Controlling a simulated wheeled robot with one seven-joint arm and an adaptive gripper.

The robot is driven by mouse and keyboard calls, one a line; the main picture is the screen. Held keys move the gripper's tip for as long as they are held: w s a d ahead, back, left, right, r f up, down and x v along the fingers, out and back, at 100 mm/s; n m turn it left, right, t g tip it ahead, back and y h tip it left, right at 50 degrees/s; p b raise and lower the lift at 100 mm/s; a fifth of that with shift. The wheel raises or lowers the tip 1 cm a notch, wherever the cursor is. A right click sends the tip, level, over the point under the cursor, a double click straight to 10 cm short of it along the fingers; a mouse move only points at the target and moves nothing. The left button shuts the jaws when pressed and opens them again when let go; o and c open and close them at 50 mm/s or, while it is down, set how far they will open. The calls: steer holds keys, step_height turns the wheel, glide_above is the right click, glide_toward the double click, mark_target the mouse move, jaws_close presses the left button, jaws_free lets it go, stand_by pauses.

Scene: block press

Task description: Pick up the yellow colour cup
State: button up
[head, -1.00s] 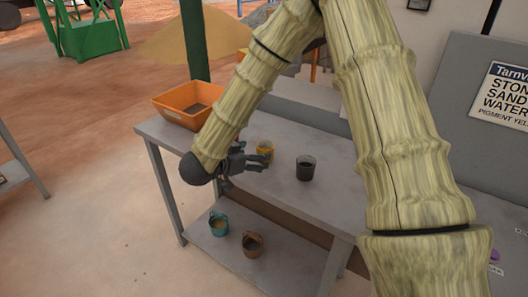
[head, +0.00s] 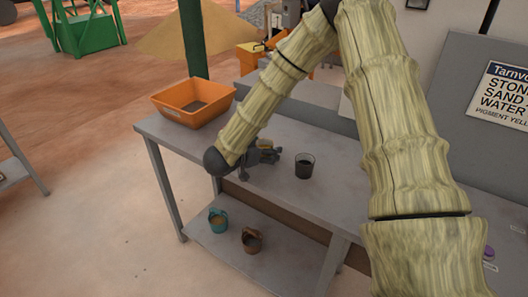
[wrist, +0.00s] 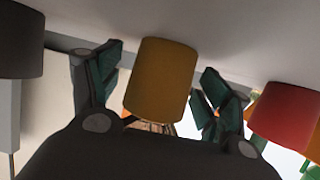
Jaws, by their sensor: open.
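The yellow cup (wrist: 162,78) stands on the grey table, between the two fingers of my open gripper (wrist: 157,90) in the wrist view. A gap shows on each side of it, so the fingers do not appear to touch it. In the head view my gripper (head: 268,153) is low over the tabletop, and the yellow cup (head: 264,144) shows only in part behind the fingers.
A dark cup (head: 304,167) stands on the table right of my gripper. An orange bin (head: 193,103) sits at the table's left end. A teal cup (head: 218,221) and a brown cup (head: 252,240) are on the lower shelf. A red object (wrist: 287,110) shows in the wrist view.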

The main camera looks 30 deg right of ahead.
steer(key=c, duration=1.4)
steer(key=shift+o, duration=0.2)
steer(key=shift+r, duration=0.1)
